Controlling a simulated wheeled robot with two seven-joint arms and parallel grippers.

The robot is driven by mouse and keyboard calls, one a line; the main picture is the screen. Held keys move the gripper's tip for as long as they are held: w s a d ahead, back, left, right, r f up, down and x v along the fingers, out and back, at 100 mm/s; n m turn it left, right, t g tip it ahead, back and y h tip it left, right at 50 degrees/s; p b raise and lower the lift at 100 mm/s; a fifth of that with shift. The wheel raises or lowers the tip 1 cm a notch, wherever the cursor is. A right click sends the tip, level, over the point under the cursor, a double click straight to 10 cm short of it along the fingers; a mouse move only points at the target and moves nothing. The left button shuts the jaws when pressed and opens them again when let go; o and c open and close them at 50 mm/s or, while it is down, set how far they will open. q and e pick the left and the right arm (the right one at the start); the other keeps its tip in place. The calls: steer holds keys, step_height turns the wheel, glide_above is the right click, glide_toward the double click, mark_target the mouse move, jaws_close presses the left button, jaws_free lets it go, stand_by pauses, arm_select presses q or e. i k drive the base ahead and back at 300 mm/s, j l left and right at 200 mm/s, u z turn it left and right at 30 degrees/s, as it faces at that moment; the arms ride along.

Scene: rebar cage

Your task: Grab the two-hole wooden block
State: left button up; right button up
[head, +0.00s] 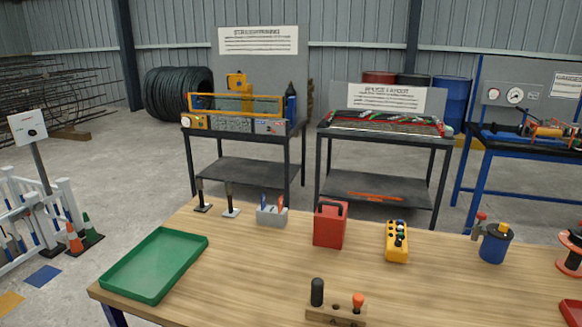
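A small wooden block (335,317) sits on the wooden table (240,275) at the bottom edge of the head view, right of the middle. A dark upright handle (317,291) stands at its left end and an orange-topped piece (358,301) stands at its right end. A dark spot that looks like a hole shows between them. The lower part of the block is cut off by the frame edge, so I cannot count its holes. Neither of my grippers is in view.
A green tray (155,264) lies at the table's left. A red box (330,225), a yellow control box (397,242), a grey holder (272,216) and a blue canister (495,245) stand farther back. The table between tray and block is clear.

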mark_target(336, 312)
steer(key=i+z, duration=0.15)
steer(key=z, duration=0.25)
steer(key=i+j+z, duration=0.1)
steer(key=z, duration=0.25)
steer(key=i+j+z, duration=0.1)
steer(key=z, duration=0.3)
steer(key=j, duration=0.1)
